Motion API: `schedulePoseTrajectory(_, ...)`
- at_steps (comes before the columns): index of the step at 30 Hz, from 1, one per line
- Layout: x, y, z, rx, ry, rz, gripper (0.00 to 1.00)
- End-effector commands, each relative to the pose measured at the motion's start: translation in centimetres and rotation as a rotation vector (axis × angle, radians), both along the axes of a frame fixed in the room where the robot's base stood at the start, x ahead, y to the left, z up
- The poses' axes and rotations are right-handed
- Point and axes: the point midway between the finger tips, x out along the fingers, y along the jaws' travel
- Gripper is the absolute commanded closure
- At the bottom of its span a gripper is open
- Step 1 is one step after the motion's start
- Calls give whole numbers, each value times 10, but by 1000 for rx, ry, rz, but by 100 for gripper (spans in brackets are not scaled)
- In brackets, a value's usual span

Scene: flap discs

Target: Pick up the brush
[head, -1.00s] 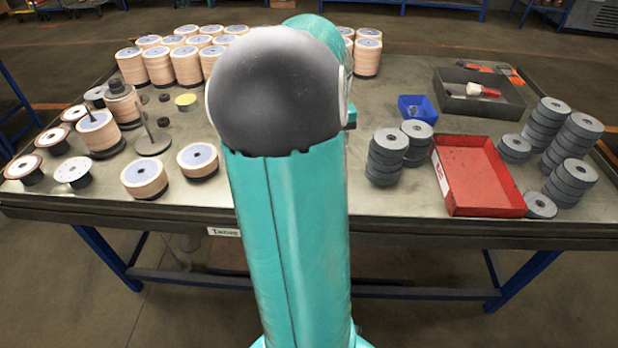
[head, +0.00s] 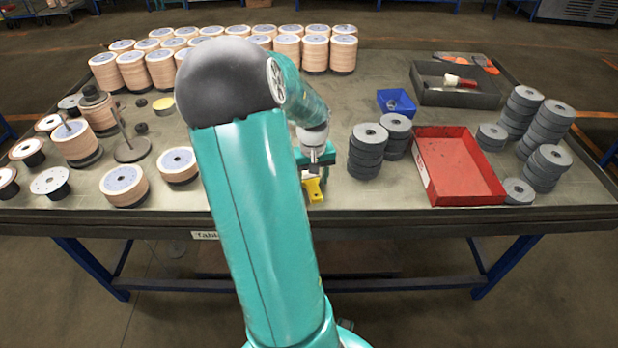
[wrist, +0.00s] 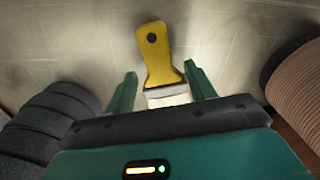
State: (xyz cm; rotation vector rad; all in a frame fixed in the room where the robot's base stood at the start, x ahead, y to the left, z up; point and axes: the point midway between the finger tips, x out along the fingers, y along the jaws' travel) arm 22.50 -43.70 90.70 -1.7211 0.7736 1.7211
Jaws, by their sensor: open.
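A flat yellow-handled brush (wrist: 158,52), with a hole in the handle, a grey band and a pale end, lies on the table in the wrist view. Its yellow handle (head: 313,189) also shows in the head view near the front edge, left of the grey disc stacks. My gripper (wrist: 160,72) is open and empty. Its two fingers stand on either side of the brush, with gaps on both sides. The brush's pale lower end is partly hidden by my gripper body. In the head view my gripper (head: 316,172) is just behind the yellow handle, partly hidden.
Grey disc stacks (head: 367,150) stand close on the right, tan disc stacks (head: 178,165) on the left. A red tray (head: 455,170), a blue bin (head: 396,103) and a black tray (head: 430,97) holding a red-and-white item (head: 458,81) are further right.

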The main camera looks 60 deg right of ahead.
Motion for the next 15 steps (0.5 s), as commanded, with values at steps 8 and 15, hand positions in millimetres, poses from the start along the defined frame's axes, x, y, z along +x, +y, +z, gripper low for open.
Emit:
schedulePoseTrajectory(8,1,0,-12,-1,-1,0,45)
schedulePoseTrajectory(15,1,0,-11,-1,-1,0,79)
